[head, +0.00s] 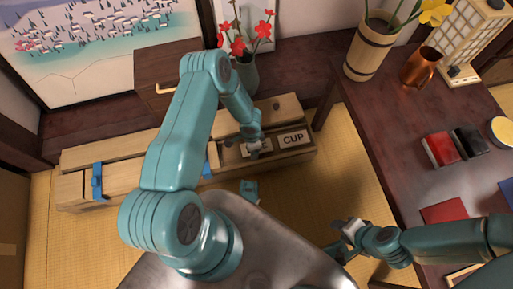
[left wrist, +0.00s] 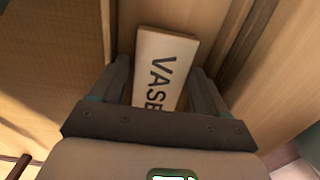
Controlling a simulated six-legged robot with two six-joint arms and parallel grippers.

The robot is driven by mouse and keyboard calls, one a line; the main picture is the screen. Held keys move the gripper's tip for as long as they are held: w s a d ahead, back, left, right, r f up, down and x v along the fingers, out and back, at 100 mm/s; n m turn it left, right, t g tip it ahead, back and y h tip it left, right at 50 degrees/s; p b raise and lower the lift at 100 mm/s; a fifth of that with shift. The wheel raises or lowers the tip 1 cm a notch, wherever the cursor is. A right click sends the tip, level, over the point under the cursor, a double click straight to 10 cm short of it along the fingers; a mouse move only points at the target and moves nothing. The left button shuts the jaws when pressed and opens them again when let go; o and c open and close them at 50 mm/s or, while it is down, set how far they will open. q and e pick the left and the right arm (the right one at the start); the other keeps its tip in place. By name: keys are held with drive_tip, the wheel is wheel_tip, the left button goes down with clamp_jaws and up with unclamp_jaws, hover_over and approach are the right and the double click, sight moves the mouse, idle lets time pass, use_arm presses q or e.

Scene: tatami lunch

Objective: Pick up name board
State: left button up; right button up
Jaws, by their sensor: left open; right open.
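A pale name board reading VASE (left wrist: 168,62) shows in the left wrist view, between the two fingers of my left gripper (left wrist: 163,85). The fingers stand apart on either side of it; I cannot tell whether they touch it. In the head view my left gripper (head: 256,147) is over the right part of a long low wooden box (head: 120,160) and mostly covers that board. A second name board reading CUP (head: 293,138) lies at the right end of the box. My right gripper (head: 347,236) is open and empty, beside the dark table.
The dark table (head: 400,130) at right holds a wooden bucket (head: 368,50), a copper mug (head: 421,67), a lantern (head: 465,45) and red and black boxes. A vase with red flowers (head: 247,72) stands behind the wooden box. Tatami floor (head: 350,165) is clear between box and table.

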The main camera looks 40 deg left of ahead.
use_arm(q)
drive_tip(key=shift+r, duration=0.1)
drive_tip(key=c, duration=0.8)
drive_tip(key=shift+c, duration=0.2)
